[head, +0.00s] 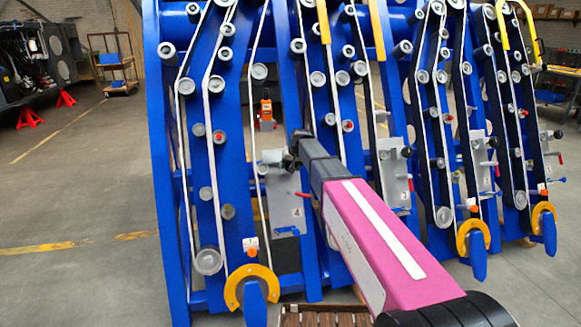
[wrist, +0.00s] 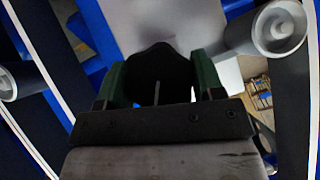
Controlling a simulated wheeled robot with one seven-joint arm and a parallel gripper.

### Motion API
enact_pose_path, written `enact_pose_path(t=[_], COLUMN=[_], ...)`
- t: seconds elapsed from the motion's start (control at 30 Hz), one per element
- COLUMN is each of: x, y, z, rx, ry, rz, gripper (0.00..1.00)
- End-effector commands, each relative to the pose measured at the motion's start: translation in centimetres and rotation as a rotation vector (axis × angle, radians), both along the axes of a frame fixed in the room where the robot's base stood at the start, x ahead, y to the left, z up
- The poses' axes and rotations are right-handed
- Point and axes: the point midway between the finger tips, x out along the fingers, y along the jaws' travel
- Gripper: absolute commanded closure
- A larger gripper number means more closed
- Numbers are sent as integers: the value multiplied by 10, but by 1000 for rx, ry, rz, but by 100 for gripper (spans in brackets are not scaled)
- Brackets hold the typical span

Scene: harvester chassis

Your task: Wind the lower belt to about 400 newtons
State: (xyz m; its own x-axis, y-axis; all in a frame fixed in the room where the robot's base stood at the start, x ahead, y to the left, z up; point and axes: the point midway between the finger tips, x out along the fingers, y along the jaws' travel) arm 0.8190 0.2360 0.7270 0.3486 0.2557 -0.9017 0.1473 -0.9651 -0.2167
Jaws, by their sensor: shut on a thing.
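My gripper (head: 299,144) is in front of a grey plate (head: 288,212) on the blue chassis, at the end of my pink arm. In the wrist view my gripper (wrist: 160,80) has its two green-sided fingers shut on a black knob (wrist: 160,62), one finger on each side. The gripper hides most of the knob in the head view. A grey roller (head: 271,157) sits just left of the gripper. White-edged belts (head: 211,140) run over grey rollers on the chassis. I cannot tell which one is the lower belt, and no tension reading is legible.
A small red lever (head: 302,195) is close below my gripper. An orange device (head: 266,110) is mounted behind it. Yellow hooked parts with blue ends (head: 253,290) stick out at the bottom. In the wrist view a roller (wrist: 270,35) is close at right.

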Motion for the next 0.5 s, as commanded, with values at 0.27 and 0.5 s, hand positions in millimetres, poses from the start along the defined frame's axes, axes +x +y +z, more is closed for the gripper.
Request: enact_pose_path(t=[0.27, 0.5], x=[0, 0], y=[-1, 0], z=[0, 0], rx=[80, 96], ry=[22, 27], rz=[-48, -57], gripper=[62, 62])
